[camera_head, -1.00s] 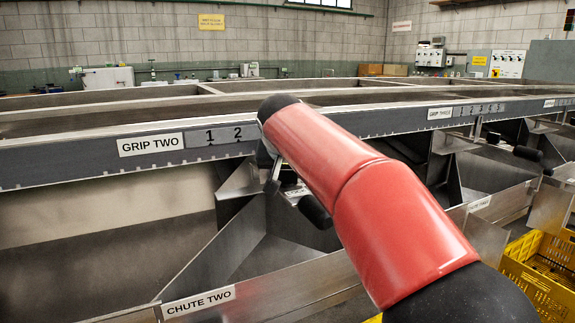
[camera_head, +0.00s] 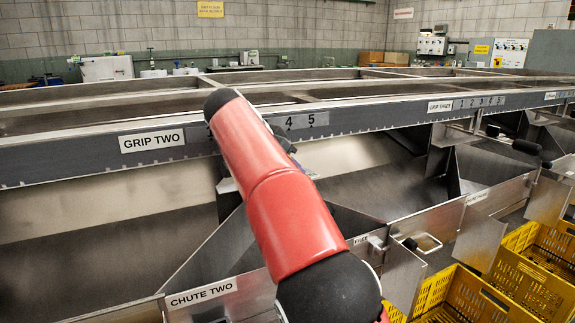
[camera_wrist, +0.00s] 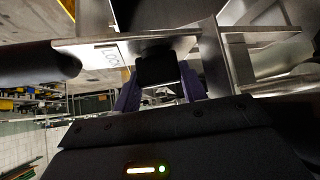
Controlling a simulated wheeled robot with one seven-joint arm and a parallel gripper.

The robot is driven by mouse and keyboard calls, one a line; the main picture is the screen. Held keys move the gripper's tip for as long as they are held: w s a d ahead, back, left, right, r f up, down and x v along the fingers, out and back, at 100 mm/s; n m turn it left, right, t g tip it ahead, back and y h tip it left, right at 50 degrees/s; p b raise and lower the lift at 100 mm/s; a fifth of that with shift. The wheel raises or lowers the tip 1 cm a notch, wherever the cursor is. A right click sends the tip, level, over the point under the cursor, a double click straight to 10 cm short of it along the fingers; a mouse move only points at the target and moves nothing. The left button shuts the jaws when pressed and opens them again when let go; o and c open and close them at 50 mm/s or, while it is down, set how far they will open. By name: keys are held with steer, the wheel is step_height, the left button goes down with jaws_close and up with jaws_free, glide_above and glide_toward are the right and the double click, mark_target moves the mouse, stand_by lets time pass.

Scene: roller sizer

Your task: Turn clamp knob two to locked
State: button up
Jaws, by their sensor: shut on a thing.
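In the wrist view, my gripper (camera_wrist: 160,84) has its two purple fingers on either side of a dark, squarish knob (camera_wrist: 157,67) and is shut on it. A white label (camera_wrist: 108,54) with partly readable letters, perhaps LOCK, sits on the metal plate beside it. In the head view, my red arm covers most of the gripper, with only a dark purple bit (camera_head: 285,145) showing just below the rail. The knob and its pointing direction are hidden there. The GRIP TWO label (camera_head: 152,140) is on the rail left of my arm.
The long steel rail (camera_head: 80,158) runs across the head view above sloping metal chutes. The CHUTE TWO label (camera_head: 200,294) is at lower left. Yellow crates (camera_head: 530,285) stand at lower right. A thick black cylinder (camera_wrist: 40,65) is close by at left in the wrist view.

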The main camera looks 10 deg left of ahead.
steer(key=shift+m, duration=0.3)
steer(key=o, duration=1)
steer(key=shift+r, duration=0.1)
